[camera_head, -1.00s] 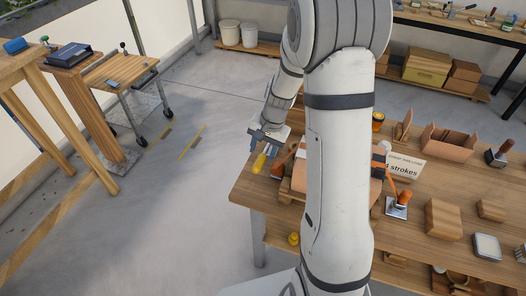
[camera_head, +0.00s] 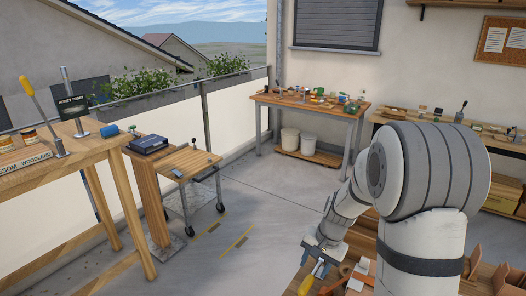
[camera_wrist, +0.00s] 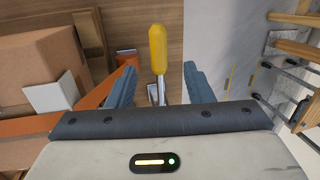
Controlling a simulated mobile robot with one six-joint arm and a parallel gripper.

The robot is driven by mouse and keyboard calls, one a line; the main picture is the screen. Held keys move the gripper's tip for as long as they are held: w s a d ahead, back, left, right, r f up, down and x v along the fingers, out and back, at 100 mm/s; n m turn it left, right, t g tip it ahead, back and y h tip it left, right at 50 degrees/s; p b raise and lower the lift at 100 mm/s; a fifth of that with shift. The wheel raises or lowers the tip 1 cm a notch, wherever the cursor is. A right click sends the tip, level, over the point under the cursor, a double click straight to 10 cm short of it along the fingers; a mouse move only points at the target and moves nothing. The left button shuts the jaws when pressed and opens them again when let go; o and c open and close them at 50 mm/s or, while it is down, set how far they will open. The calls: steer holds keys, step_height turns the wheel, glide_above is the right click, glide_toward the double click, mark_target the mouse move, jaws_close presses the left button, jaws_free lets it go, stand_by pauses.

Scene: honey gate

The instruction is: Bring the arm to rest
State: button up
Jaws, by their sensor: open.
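My gripper (camera_head: 315,256) is at the near end of a wooden bench, low in the head view. In the wrist view my gripper (camera_wrist: 160,75) has its two blue-grey fingers spread apart. A yellow handle (camera_wrist: 157,47) on a metal lever shows in the gap between them, with space on both sides. The fingers are not closed on it. The yellow handle also shows in the head view (camera_head: 318,269), just below the fingers. My arm reaches over the bench from the right.
An orange strap (camera_wrist: 85,112) and a cardboard-coloured box (camera_wrist: 40,68) lie left of the fingers. A wooden cart (camera_head: 187,163) and tall table (camera_head: 75,154) stand left. A bench with small items (camera_head: 312,104) is at the back. The middle floor is open.

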steer(key=s+a+r+n+t+h, duration=0.1)
steer(key=s+r+n, duration=0.2)
steer(key=s+r, duration=0.5)
steer(key=s+r+n+t+h, duration=0.1)
steer(key=s+r+n, duration=0.2)
steer(key=s+r, duration=0.4)
steer(key=s, duration=0.5)
steer(key=shift+s+a+r+n+t, duration=0.3)
steer(key=shift+a+r+n+t, duration=0.05)
steer(key=shift+r+n+t, duration=0.05)
